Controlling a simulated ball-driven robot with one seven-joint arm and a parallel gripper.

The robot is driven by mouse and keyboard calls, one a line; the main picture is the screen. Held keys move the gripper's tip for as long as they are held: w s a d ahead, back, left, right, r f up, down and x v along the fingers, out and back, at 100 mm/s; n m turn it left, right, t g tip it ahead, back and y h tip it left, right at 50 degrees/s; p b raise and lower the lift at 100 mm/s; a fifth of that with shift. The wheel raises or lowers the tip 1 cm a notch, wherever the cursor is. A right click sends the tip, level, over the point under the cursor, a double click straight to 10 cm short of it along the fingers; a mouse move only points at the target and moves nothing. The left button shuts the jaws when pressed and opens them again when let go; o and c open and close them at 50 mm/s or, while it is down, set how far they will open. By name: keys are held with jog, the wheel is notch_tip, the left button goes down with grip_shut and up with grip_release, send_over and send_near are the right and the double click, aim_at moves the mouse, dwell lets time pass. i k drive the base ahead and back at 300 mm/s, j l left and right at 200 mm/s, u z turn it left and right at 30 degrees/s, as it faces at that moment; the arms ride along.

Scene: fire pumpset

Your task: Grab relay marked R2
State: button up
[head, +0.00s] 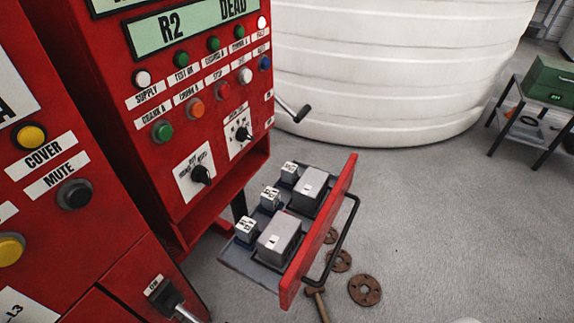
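A red drawer (325,228) is pulled out of the red cabinet, with a black bar handle (335,240) on its front. Inside, small grey labelled relay blocks stand in a row on the cabinet side: a far one (290,171), a middle one (270,197) and a near one (246,229). Their labels are too small to read surely, so I cannot tell which is R2. Two larger grey boxes, a far one (309,188) and a near one (279,239), sit beside them. A green cabinet display (185,27) reads "R2" and "DEAD". My gripper is not in view.
Rusty flanges (365,290) and a hammer (318,304) lie on the floor below the drawer. A white tank (390,70) stands behind. A dark side table (535,125) carries a green case (550,80). Floor right of the drawer is clear.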

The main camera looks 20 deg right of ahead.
aim_at(270, 199)
jog(key=l+u, duration=0.2)
jog(key=l, duration=0.25)
jog(key=l+u, duration=0.2)
jog(key=l, duration=0.25)
jog(key=l+u, duration=0.2)
jog(key=l, duration=0.25)
jog(key=k+l+u, duration=0.2)
jog(key=l, duration=0.2)
jog(key=l+u, duration=0.2)
jog(key=l, duration=0.25)
jog(key=k+l+u, duration=0.2)
jog(key=l, duration=0.25)
jog(key=l+u, duration=0.25)
jog(key=l, duration=0.15)
jog(key=k, duration=0.05)
